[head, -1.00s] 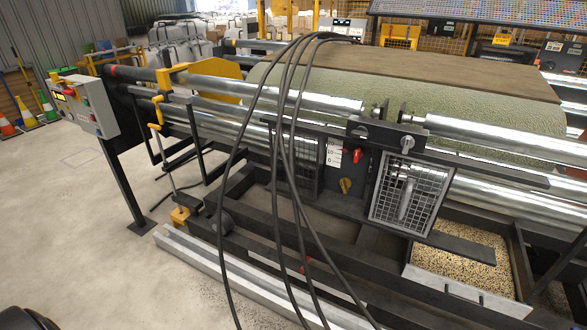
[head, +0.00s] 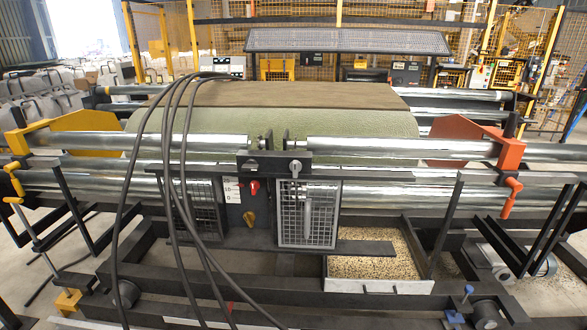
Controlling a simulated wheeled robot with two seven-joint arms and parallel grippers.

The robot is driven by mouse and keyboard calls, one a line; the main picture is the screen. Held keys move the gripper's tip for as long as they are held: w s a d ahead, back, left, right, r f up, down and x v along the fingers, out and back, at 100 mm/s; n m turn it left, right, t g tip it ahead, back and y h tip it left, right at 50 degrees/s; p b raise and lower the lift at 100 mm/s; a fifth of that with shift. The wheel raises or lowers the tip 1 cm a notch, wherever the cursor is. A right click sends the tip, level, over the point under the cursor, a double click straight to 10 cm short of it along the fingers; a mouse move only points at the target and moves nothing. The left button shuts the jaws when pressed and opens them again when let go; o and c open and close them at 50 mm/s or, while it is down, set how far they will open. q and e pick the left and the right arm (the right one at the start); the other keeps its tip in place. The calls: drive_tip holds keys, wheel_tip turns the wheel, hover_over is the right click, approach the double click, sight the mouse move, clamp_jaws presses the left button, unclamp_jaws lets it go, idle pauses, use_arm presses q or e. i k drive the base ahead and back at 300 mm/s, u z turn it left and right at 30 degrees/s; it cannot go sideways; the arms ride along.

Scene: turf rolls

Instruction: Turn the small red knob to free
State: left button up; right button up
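The small red knob (head: 254,187) sits on a dark panel at the front of the machine, near the middle of the head view. It is just right of a white marked label (head: 232,190). Neither of my grippers is in view.
Several black cables (head: 172,190) hang left of the knob. A wire-mesh guard (head: 307,214) with a grey handle stands to its right. Steel rollers (head: 390,148) run above. A tray of grain (head: 376,264) lies lower right. An orange lever (head: 511,192) is farther right.

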sight(254, 185)
drive_tip(key=k, duration=0.4)
drive_tip(key=z, duration=0.4)
drive_tip(key=i, duration=0.9)
drive_tip(key=z, duration=0.35)
